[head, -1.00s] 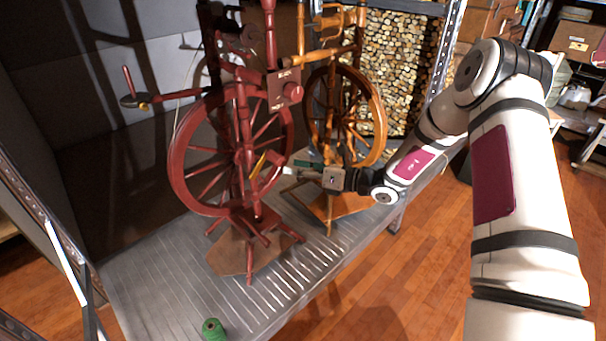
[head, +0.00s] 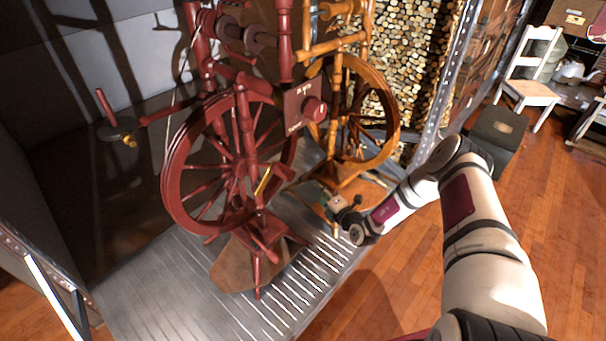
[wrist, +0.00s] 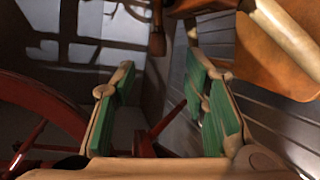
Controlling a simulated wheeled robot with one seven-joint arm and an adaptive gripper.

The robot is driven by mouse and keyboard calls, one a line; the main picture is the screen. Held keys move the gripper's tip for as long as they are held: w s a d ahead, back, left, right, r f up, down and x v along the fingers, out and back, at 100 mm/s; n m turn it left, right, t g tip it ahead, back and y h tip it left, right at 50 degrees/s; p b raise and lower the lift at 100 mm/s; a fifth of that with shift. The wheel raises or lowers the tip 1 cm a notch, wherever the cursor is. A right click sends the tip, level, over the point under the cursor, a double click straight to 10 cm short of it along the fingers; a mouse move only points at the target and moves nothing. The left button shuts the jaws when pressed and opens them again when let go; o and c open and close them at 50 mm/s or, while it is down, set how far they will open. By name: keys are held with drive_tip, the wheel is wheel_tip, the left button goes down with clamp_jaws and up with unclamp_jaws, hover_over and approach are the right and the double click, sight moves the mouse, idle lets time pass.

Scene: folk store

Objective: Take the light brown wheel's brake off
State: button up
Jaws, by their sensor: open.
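The light brown spinning wheel (head: 392,112) stands upright behind and right of the dark red spinning wheel (head: 171,168). I cannot make out its brake in either view. My gripper (wrist: 162,78) is open, with green pads and nothing gripped. In the head view my gripper (head: 322,201) is low, right of the red wheel and in front of the light brown wheel's base. In the wrist view, an orange-brown wooden part (wrist: 280,50) is at upper right, and the red wheel's rim (wrist: 40,95) is at left.
Both wheels stand on a grey slatted platform (head: 150,290). A white chair (head: 530,90) stands at right. The wooden floor (head: 400,290) is clear in front.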

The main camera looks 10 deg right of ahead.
sight(306, 178)
drive_tip(key=b+x, duration=0.4)
drive_tip(key=x, duration=0.9)
drive_tip(key=shift+w+b, duration=0.1)
drive_tip(key=shift+b, duration=0.2)
clamp_jaws()
